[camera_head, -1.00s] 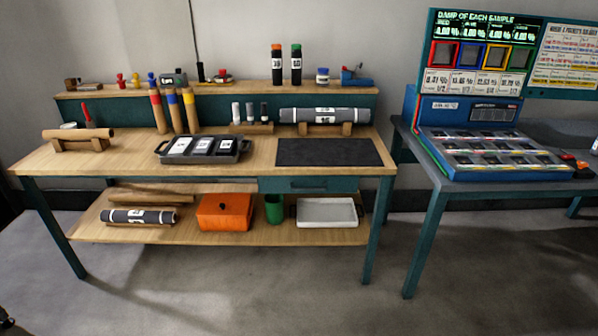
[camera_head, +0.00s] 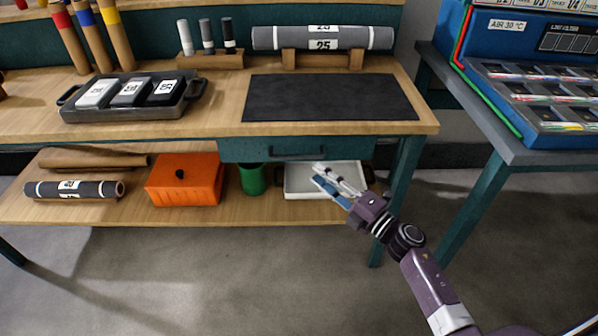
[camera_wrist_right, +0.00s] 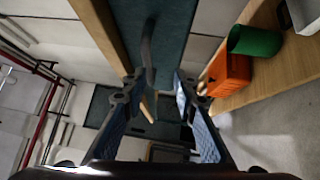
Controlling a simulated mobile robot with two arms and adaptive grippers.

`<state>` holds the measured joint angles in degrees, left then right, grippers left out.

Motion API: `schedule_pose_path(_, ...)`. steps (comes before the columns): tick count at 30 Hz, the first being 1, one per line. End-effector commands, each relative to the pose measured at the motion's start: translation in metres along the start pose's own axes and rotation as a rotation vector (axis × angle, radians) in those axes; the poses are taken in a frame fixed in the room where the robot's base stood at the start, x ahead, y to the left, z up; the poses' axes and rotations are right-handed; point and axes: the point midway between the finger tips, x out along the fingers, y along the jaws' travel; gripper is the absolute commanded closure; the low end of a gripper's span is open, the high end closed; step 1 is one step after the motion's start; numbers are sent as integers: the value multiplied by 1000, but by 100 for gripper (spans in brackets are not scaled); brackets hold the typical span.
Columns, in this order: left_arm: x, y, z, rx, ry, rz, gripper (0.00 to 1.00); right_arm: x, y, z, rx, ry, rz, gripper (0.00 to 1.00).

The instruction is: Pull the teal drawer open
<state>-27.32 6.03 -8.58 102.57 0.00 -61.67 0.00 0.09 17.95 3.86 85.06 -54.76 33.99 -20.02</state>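The teal drawer (camera_head: 238,150) sits under the right part of the workbench top and looks shut. Its dark bar handle (camera_head: 297,153) runs along the front. My right gripper (camera_head: 317,174) is just below and to the right of the handle in the head view, apart from it. In the right wrist view, the drawer front (camera_wrist_right: 178,28) fills the top middle. The handle (camera_wrist_right: 149,48) appears there just beyond the gap between the two spread fingers of my right gripper (camera_wrist_right: 155,88). Nothing is between the fingers. My left gripper is not in view.
A black mat (camera_head: 330,98) lies on the benchtop above the drawer. On the lower shelf stand an orange box (camera_head: 185,180), a green cup (camera_head: 252,180) and a white tray (camera_head: 298,182). A teal table leg (camera_head: 403,180) stands close beside my right arm.

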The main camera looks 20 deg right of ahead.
Motion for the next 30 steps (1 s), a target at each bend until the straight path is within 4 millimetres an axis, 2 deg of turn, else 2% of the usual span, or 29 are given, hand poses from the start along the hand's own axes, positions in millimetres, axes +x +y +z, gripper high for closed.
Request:
schedule_pose_path(6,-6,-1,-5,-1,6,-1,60,16,16,-5,-78,39,29,73)
schedule_pose_path(18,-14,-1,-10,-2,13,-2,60,74,17,-7,-72,36,27,73)
schedule_pose_path(23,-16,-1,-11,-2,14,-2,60,82,17,-7,-72,36,26,73)
schedule_pose_path(30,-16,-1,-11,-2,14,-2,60,82,16,-7,-71,36,25,74)
